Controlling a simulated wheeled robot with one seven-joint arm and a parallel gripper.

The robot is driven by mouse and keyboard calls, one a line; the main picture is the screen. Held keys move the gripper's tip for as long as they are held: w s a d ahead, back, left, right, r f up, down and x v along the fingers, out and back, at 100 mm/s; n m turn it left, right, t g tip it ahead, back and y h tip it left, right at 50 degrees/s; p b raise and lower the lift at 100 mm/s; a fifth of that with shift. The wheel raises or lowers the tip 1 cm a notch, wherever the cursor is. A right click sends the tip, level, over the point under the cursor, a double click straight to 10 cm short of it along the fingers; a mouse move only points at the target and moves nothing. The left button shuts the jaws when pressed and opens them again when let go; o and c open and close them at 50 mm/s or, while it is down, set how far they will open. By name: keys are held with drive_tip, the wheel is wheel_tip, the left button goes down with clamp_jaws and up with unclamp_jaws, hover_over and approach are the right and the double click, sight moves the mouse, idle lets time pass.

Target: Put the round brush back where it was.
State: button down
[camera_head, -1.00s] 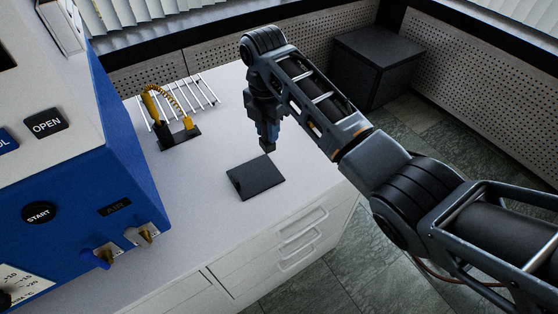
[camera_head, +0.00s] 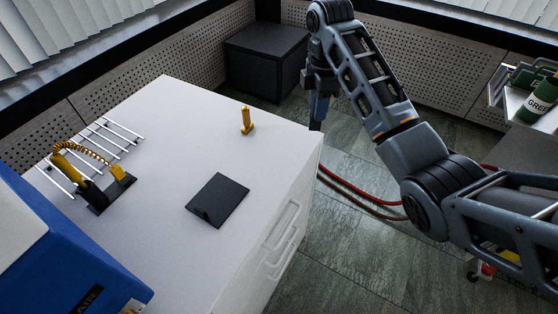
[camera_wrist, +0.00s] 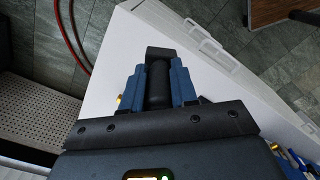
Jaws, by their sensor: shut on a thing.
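My gripper (camera_head: 319,108) hangs pointing down at the far right corner of the white counter (camera_head: 165,150). In the wrist view its blue fingers (camera_wrist: 158,82) are shut on a dark, round-bodied thing with a blocky end, which I take for the round brush (camera_wrist: 158,84). No bristles can be made out. In the head view the brush is barely discernible at the fingers. A flat black square pad (camera_head: 217,200) lies bare on the counter, left of and nearer than my gripper. A small orange-yellow upright piece (camera_head: 246,121) stands on the counter between them.
A blue machine (camera_head: 60,265) stands at the near left. By it are a black holder with a coiled yellow hose (camera_head: 88,155) and a white wire rack (camera_head: 112,135). A dark box (camera_head: 268,60) stands beyond the counter. Red hoses (camera_head: 360,192) lie on the floor at right.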

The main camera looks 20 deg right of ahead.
drive_tip(key=shift+s+d+f, duration=0.1)
drive_tip(key=shift+s+f, duration=0.05)
drive_tip(key=shift+w+a+f+b, duration=0.45)
drive_tip(key=shift+w+a+f, duration=0.05)
drive_tip(key=shift+a+f, duration=1.25)
drive_tip(key=shift+w+a+f+b, duration=0.5)
drive_tip(key=shift+a+f, duration=1.25)
drive_tip(key=shift+f, duration=0.05)
drive_tip(key=shift+w+a+f+b, duration=0.45)
drive_tip(key=shift+w+a+f, duration=0.05)
drive_tip(key=shift+a+f, duration=1.25)
drive_tip(key=shift+f, duration=0.1)
drive_tip(key=c, duration=0.9)
unclamp_jaws()
